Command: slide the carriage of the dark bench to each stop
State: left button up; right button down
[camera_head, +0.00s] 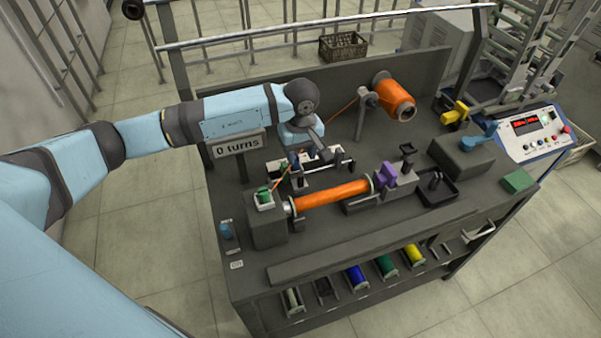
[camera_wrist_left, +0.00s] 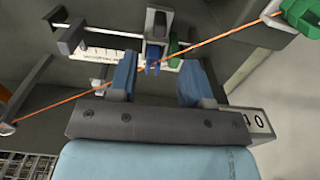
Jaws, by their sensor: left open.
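The dark bench (camera_head: 330,235) fills the middle of the head view. Its rail with a white scale (camera_head: 299,179) lies behind the orange-wound bobbin (camera_head: 332,194); the scale also shows in the left wrist view (camera_wrist_left: 100,54). The carriage (camera_wrist_left: 153,58), with a small blue tab, sits on this rail, a green part (camera_wrist_left: 175,47) beside it. My left gripper (camera_wrist_left: 158,68) is open, its blue fingers on either side of the carriage tab with gaps visible. In the head view the left gripper (camera_head: 309,155) partly hides the carriage. My right gripper is not in view.
An orange wire (camera_wrist_left: 90,94) runs across the rail close to my fingers. A "0 turns" sign (camera_head: 238,145) stands left of the rail. An orange supply spool (camera_head: 394,98) stands behind. A control panel (camera_head: 535,132) is at the right; coloured spools (camera_head: 386,266) lie along the front.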

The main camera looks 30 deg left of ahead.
aim_at(302, 174)
pick_arm(q)
notch_tip(302, 174, down, 8)
jog(key=shift+f+p, duration=0.2)
jog(key=shift+p, duration=0.1)
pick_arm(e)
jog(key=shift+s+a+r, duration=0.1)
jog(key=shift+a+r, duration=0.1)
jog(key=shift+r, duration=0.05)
